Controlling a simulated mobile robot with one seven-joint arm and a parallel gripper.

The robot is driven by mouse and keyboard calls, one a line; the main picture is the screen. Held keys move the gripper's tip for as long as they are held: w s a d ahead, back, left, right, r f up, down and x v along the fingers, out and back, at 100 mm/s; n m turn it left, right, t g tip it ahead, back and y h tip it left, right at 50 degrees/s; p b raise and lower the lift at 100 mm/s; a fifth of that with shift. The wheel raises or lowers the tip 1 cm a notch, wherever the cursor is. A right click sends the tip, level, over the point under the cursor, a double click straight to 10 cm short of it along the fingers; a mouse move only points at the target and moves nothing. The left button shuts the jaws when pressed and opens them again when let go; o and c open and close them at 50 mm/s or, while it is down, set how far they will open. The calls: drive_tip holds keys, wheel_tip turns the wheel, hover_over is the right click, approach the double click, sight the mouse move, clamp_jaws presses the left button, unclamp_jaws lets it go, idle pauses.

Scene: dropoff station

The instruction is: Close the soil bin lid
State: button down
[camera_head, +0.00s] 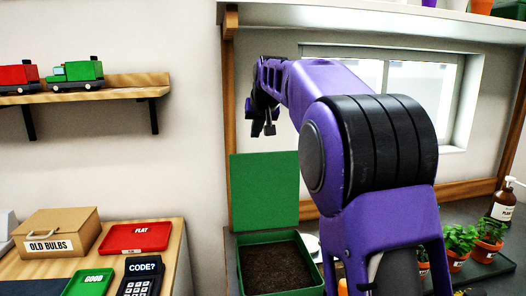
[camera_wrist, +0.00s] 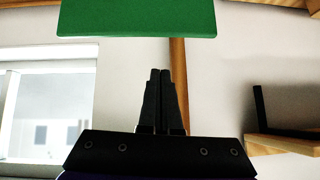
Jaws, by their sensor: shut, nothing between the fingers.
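The soil bin (camera_head: 310,268) is a green box with dark soil in it, on the grey counter at the bottom centre of the head view. Its green lid (camera_head: 264,190) stands upright at the bin's back edge, open. My gripper (camera_head: 268,130) is in the air above the lid's top edge, shut and empty. In the wrist view my gripper (camera_wrist: 160,72) shows its two black fingers together. The green lid (camera_wrist: 137,18) shows at the top of that view, with a gap between it and the fingertips. My purple arm hides part of the counter right of the bin.
Potted plants (camera_head: 458,240) and a brown pump bottle (camera_head: 503,202) stand on the counter at the right. A wooden table at the left holds a box labelled OLD BULBS (camera_head: 55,232), a red tray (camera_head: 135,238), a green tray (camera_head: 88,283) and a keypad (camera_head: 140,276). A wall shelf (camera_head: 110,90) holds toy trucks.

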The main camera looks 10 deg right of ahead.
sight(260, 153)
drive_tip(key=shift+w+d+f+n, duration=0.2)
drive_tip(key=shift+w+d, duration=0.1)
drive_tip(key=shift+d, duration=0.2)
drive_tip(key=shift+w+d+f+n, duration=0.1)
drive_tip(key=shift+w+d+n, duration=0.15)
drive_tip(key=shift+d, duration=0.2)
drive_tip(key=shift+w+f+b, duration=0.1)
drive_tip(key=shift+w+f, duration=0.4)
drive_tip(key=shift+f, duration=0.75)
drive_tip(key=shift+w+f+b, duration=0.15)
drive_tip(key=shift+w+f, duration=0.4)
drive_tip(key=shift+f, duration=0.65)
drive_tip(key=shift+w+f+b, duration=0.1)
drive_tip(key=shift+w+f, duration=0.4)
drive_tip(key=shift+f, duration=0.75)
drive_tip(key=shift+s, duration=0.1)
